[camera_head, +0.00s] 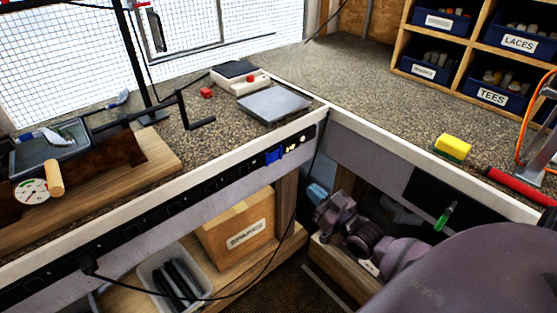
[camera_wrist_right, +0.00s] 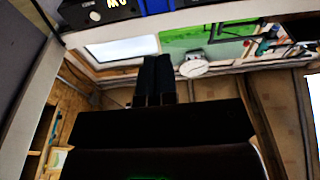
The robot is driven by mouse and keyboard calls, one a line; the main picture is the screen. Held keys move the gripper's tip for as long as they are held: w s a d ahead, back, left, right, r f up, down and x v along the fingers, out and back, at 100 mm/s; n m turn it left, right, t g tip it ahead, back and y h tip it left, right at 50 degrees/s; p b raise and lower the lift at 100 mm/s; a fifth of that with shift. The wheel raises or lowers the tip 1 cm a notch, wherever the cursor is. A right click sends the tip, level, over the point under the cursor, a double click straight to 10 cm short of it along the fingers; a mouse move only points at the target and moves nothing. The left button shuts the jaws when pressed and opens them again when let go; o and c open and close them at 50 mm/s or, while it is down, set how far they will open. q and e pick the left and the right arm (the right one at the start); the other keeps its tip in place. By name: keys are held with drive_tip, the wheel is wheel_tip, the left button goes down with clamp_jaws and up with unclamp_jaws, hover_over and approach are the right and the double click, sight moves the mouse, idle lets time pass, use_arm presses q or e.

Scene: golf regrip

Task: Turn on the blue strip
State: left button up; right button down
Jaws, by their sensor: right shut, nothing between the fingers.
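A long black power strip (camera_head: 150,212) runs along the front face of the left bench. Near its right end sits a blue part (camera_head: 273,156), with a yellow part (camera_head: 290,148) and a white part beside it. The blue part also shows at the top edge of the right wrist view (camera_wrist_right: 158,5), cut off by the frame. My right gripper (camera_head: 323,197) is below and to the right of the blue part, apart from it. In the right wrist view its dark fingers (camera_wrist_right: 154,70) are together and hold nothing. My left gripper is not in view.
A cardboard box (camera_head: 236,228) and a grey bin (camera_head: 168,280) stand on the lower shelf. A black cable (camera_head: 250,278) hangs from the strip and loops across the front. A scale (camera_head: 272,103) and red pieces lie on the bench above. A yellow block (camera_head: 453,146) sits at right.

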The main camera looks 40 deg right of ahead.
sight(274, 155)
drive_tip(key=shift+w, duration=0.15)
drive_tip(key=w, duration=0.4)
drive_tip(key=w+r, duration=0.1)
drive_tip(key=w, duration=0.4)
drive_tip(key=w+a+r, duration=0.1)
drive_tip(key=w, duration=0.3)
drive_tip(key=shift+w+b, duration=0.25)
drive_tip(key=shift+b, duration=0.15)
